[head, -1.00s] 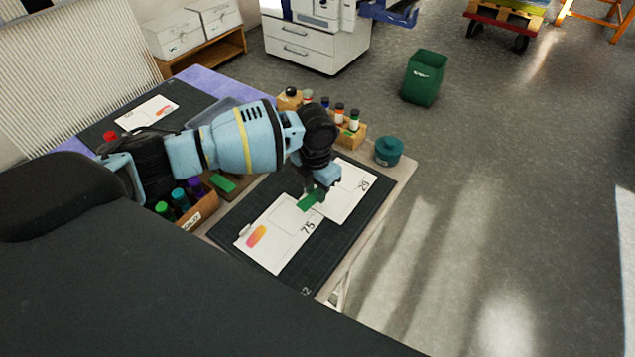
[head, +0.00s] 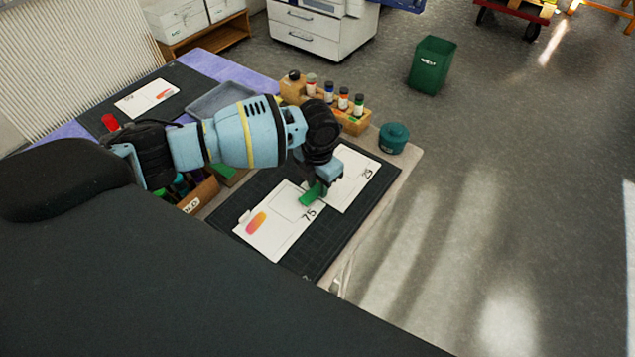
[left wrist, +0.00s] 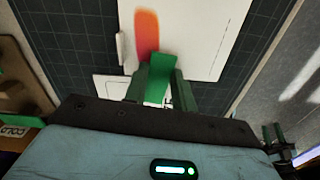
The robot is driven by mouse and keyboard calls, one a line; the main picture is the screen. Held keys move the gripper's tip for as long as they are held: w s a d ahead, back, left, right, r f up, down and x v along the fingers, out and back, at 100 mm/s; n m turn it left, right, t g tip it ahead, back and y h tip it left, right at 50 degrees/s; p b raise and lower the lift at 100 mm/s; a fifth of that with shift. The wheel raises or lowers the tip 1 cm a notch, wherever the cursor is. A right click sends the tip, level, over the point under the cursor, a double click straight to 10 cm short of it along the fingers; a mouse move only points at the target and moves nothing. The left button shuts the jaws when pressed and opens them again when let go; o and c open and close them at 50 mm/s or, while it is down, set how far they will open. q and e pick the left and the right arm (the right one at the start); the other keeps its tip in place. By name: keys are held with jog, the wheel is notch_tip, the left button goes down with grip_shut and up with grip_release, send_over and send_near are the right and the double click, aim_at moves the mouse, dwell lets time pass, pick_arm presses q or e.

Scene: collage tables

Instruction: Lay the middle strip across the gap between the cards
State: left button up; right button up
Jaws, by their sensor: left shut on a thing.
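My left gripper (head: 318,187) points down over the two white cards and is shut on a green strip (head: 311,195). The strip also shows between the fingers in the left wrist view (left wrist: 158,78). The near card (head: 268,235) bears an orange-pink mark and the number 75. The far card (head: 357,175) lies beyond it, partly hidden by the gripper. The strip is over the area where the cards meet, overlapping the near card in view. I cannot tell whether it touches them. My right gripper is not in view.
The cards lie on a dark cutting mat (head: 330,240). A box with bottles (head: 200,195) is left of it. A wooden rack of small bottles (head: 355,122) and a teal pot (head: 393,138) stand behind. A grey tray (head: 215,100) is at the back left.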

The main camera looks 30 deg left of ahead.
pick_arm(q)
jog(key=o, duration=0.7)
notch_tip(320, 180, up, 8)
jog(key=shift+f, duration=0.1)
dwell(0.8)
